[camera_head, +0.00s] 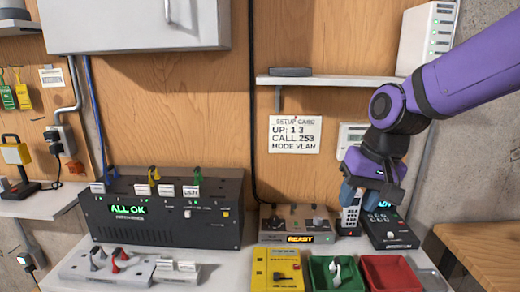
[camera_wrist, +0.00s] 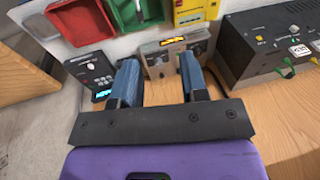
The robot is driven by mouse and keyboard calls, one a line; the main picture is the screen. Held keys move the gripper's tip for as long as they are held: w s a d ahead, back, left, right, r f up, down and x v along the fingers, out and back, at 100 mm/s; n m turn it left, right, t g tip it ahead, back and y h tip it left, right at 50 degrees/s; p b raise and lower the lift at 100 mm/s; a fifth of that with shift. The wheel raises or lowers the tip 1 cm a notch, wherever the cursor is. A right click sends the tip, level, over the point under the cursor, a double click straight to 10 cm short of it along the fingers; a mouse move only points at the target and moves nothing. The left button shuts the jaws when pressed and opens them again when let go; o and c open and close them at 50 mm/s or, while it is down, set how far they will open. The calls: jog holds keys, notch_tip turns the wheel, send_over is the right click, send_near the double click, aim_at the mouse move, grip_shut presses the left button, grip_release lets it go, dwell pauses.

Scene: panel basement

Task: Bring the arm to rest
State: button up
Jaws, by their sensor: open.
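My purple arm reaches in from the right in the head view. My gripper (camera_head: 360,195) hangs above the back right of the bench, its blue fingers pointing down. In the wrist view the gripper (camera_wrist: 158,75) has its two blue fingers apart, with nothing held between them. Beyond the fingers stands the grey box with an orange READY display (camera_wrist: 172,55). In the head view a handset with buttons (camera_head: 350,222) stands just below the gripper, partly hidden by it. I cannot tell whether a finger touches it.
A black console reading ALL OK (camera_head: 165,225) fills the bench's left. A yellow device (camera_head: 278,270), green bin (camera_head: 335,262) and red bin (camera_head: 390,272) line the front. A black device (camera_head: 392,232) stands right of the handset. A shelf (camera_head: 340,81) and white card (camera_head: 295,134) are behind.

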jog(key=s+d+r+t+h, duration=0.2)
jog(key=s+d+r, duration=0.4)
jog(key=s+d, duration=0.5)
jog(key=s+t, duration=0.1)
jog(key=s, duration=0.2)
jog(key=shift+s+d+r+t, duration=0.2)
jog(key=shift+d+r+t, duration=0.15)
jog(key=shift+t, duration=0.05)
dwell(1.7)
